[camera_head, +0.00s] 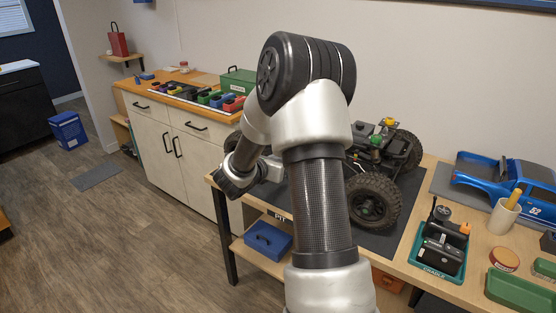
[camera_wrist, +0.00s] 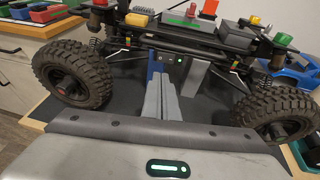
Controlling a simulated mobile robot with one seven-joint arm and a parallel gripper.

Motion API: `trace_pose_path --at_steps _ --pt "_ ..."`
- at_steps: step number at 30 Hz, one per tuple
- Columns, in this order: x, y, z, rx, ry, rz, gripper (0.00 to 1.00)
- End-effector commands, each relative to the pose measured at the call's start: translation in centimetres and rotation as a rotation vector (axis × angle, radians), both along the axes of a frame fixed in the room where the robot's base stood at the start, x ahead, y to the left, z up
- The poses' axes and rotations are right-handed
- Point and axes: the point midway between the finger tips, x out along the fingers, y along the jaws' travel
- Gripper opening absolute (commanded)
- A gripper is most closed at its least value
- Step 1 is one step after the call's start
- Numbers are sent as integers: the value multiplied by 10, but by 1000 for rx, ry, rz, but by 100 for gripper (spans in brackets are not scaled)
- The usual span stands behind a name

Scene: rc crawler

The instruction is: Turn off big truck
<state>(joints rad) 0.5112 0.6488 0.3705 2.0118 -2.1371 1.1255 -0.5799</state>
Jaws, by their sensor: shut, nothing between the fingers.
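The big truck is a dark crawler (camera_head: 375,205) with large knobbly tyres, standing on a dark mat on the wooden bench. My arm hides much of it in the head view. In the wrist view its chassis (camera_wrist: 195,42) spans the top, between two wheels. A small green light (camera_wrist: 180,61) shows below the chassis. My gripper (camera_wrist: 160,88) is shut and empty, pointing at the truck's side below the chassis. Its fingertips are hidden in the head view.
A teal cradle (camera_head: 438,270) with black devices, a cup (camera_head: 503,215), a blue truck body (camera_head: 500,180) and a green tray (camera_head: 520,292) stand on the right. A blue box (camera_head: 268,240) is on the lower shelf.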

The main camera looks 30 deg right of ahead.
Motion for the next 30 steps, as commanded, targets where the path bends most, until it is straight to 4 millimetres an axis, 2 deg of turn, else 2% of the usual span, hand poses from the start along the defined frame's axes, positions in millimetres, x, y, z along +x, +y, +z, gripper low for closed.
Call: trace_pose_path --at_steps 1,6,12,18,30 --pt "5 -11 -6 3 0 -5 0" --pt "21 -41 -16 3 -1 -4 0" --pt "36 -65 -15 1 -2 -2 0" --pt "42 -74 -14 0 -1 0 0" --pt "43 -75 -15 -1 0 -10 0"
